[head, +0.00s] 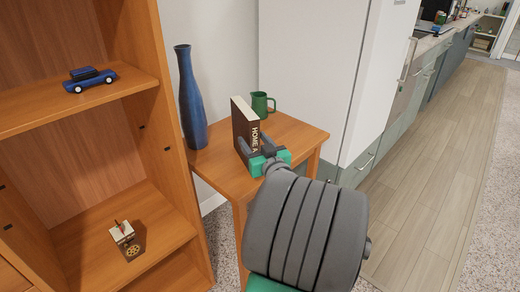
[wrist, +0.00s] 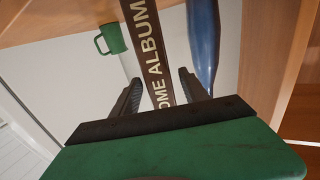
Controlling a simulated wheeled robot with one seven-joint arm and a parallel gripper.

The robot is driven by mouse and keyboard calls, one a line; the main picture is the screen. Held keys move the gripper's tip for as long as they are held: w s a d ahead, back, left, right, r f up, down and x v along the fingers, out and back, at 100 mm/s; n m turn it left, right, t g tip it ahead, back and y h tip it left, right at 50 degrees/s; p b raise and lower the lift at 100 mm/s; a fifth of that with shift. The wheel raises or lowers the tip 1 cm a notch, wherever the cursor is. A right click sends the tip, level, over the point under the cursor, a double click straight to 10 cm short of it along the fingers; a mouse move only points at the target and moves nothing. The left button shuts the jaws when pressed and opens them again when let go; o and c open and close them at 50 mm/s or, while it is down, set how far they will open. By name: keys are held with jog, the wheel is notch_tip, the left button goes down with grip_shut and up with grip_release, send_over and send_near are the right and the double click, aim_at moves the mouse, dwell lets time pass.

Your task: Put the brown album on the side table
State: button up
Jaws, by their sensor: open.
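The brown album (head: 243,123) stands upright on the wooden side table (head: 300,132), with its lettered spine facing me. In the wrist view, which looks upside down, the album's spine (wrist: 147,50) runs between my fingers. My gripper (head: 256,147) is open at the spine, with one finger on each side of it. In the wrist view my gripper (wrist: 160,82) shows gaps between the fingers and the album. The album's lower part is partly hidden by my gripper in the head view.
A green mug (head: 262,104) stands behind the album, and a tall blue vase (head: 190,98) stands at the table's left. A wooden shelf (head: 165,150) with a blue toy car (head: 89,79) and a small box (head: 123,236) is at the left. A white cabinet (head: 300,70) rises behind the table.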

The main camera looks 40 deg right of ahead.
jog(key=v, duration=0.6)
jog(key=shift+s+a, duration=0.1)
